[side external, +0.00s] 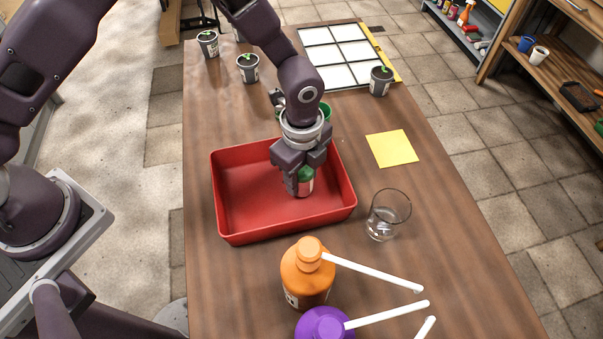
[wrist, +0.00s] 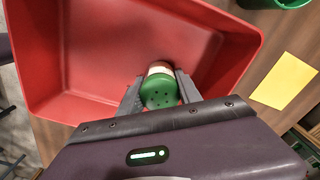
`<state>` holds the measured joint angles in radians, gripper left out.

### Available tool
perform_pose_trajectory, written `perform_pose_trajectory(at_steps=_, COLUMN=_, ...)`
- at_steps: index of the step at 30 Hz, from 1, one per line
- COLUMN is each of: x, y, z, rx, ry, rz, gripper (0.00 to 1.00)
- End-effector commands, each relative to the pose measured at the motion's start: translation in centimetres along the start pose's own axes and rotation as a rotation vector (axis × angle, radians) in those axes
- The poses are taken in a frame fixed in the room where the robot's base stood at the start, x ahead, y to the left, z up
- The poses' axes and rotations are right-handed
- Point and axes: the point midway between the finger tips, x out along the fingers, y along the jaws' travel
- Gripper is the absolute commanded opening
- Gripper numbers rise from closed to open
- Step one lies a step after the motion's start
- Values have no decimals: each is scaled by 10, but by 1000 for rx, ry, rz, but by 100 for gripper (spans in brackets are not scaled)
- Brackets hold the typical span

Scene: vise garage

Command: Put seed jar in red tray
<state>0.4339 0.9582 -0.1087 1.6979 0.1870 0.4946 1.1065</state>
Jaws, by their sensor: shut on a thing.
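The seed jar (side external: 305,183) has a green lid and a pale, reddish label. My gripper (side external: 301,180) is shut on it, with a finger on either side, over the right part of the red tray. In the wrist view the jar's green perforated lid (wrist: 160,92) sits between the two fingers (wrist: 160,95). The red tray (side external: 231,208) lies on the wooden table and also shows in the wrist view (wrist: 90,55). The jar is inside the tray's outline. I cannot tell whether its base touches the tray floor.
A clear glass (side external: 387,215) stands just right of the tray. An orange bottle (side external: 306,278) and a purple bottle (side external: 322,325) with white spouts stand in front. A yellow note (side external: 392,148) lies to the right. Potted seedlings (side external: 248,70) and a white-paned frame (side external: 345,53) are at the back.

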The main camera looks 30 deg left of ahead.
Motion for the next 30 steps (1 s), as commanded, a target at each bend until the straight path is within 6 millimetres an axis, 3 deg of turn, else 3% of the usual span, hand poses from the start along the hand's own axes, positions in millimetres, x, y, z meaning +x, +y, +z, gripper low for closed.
perform_pose_trajectory(at_steps=2, x=2, y=0, z=0, rx=0, ry=0, rz=1, gripper=0)
perform_pose_trajectory(at_steps=3, x=3, y=0, z=0, rx=0, ry=0, rz=1, gripper=45)
perform_pose_trajectory(at_steps=6, x=2, y=0, z=0, rx=0, ry=0, rz=1, gripper=63)
perform_pose_trajectory(at_steps=17, x=-5, y=-1, z=0, rx=-1, ry=1, rz=-2, gripper=63)
perform_pose_trajectory(at_steps=27, x=-91, y=-1, z=0, rx=-1, ry=1, rz=-4, gripper=63)
perform_pose_trajectory(at_steps=30, x=-109, y=-1, z=0, rx=-1, ry=1, rz=-3, gripper=63)
